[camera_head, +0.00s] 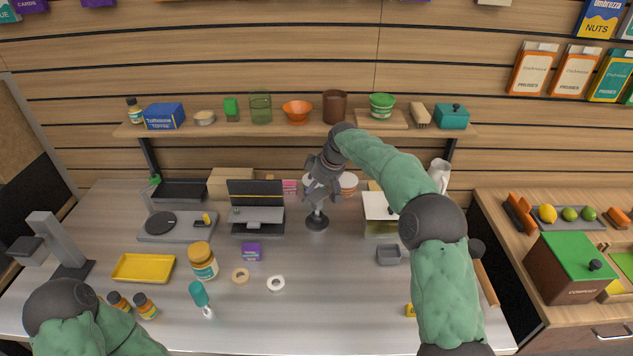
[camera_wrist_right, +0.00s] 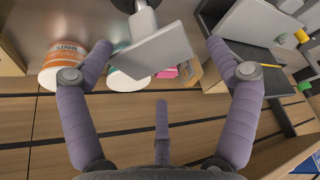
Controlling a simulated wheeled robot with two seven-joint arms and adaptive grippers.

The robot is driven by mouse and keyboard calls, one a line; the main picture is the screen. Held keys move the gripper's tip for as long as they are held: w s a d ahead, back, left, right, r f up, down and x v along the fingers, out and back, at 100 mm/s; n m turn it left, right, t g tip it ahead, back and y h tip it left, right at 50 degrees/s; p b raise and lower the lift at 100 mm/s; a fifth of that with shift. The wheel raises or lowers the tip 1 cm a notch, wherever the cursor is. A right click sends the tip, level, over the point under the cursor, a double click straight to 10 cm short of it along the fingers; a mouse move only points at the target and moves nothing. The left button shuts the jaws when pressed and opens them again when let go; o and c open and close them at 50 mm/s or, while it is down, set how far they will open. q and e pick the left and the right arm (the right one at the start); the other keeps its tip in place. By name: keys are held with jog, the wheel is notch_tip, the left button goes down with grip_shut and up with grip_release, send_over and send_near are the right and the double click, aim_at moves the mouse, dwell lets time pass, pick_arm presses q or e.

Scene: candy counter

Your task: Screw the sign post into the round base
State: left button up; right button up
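The round base (camera_head: 317,224) is dark and stands on the grey counter near the middle. The pale sign post (camera_head: 317,209) stands upright on it; I cannot tell how deep it sits. Its flat grey sign plate (camera_wrist_right: 152,52) shows in the right wrist view, with the post behind it. My right gripper (camera_head: 318,190) reaches down from above at the sign, hiding much of it in the head view. In the right wrist view its fingers (camera_wrist_right: 158,54) are spread, with the plate between or just beyond the tips and visible gaps. My left gripper is out of view.
A dark open-lidded device (camera_head: 257,214) stands left of the base, and a white-topped box (camera_head: 380,213) right of it. Tubs (camera_head: 348,183) stand behind. A loaded shelf (camera_head: 235,130) hangs above. Tape rolls (camera_head: 276,283) and a jar (camera_head: 202,262) are front left. Counter directly before the base is clear.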

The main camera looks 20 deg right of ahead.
aim_at(318, 195)
jog(key=n+g+p, duration=0.1)
jog(key=n+p, duration=0.2)
jog(key=n+y+p, duration=0.1)
jog(key=n+p, duration=0.2)
jog(key=p, duration=0.1)
jog(key=shift+r+g+y, duration=0.2)
jog(key=shift+g+y, duration=0.1)
jog(key=shift+g, duration=0.1)
jog(key=shift+a+f+n+g+p, duration=0.15)
jog(key=shift+n+g+p, duration=0.25)
jog(key=shift+n, duration=0.5)
jog(key=n+g+p, duration=0.1)
jog(key=n+p, duration=0.3)
jog(key=p, duration=0.1)
jog(key=shift+s+n+g+p, duration=0.1)
jog(key=shift+n+g+p, duration=0.5)
jog(key=shift+n+p, duration=0.5)
jog(key=shift+n, duration=0.3)
jog(key=shift+f, duration=0.2)
jog(key=shift+f+b, duration=0.3)
jog(key=shift+f, duration=0.55)
jog(key=shift+s+f+b, duration=0.25)
jog(key=shift+f+b, duration=0.25)
jog(key=shift+f, duration=0.3)
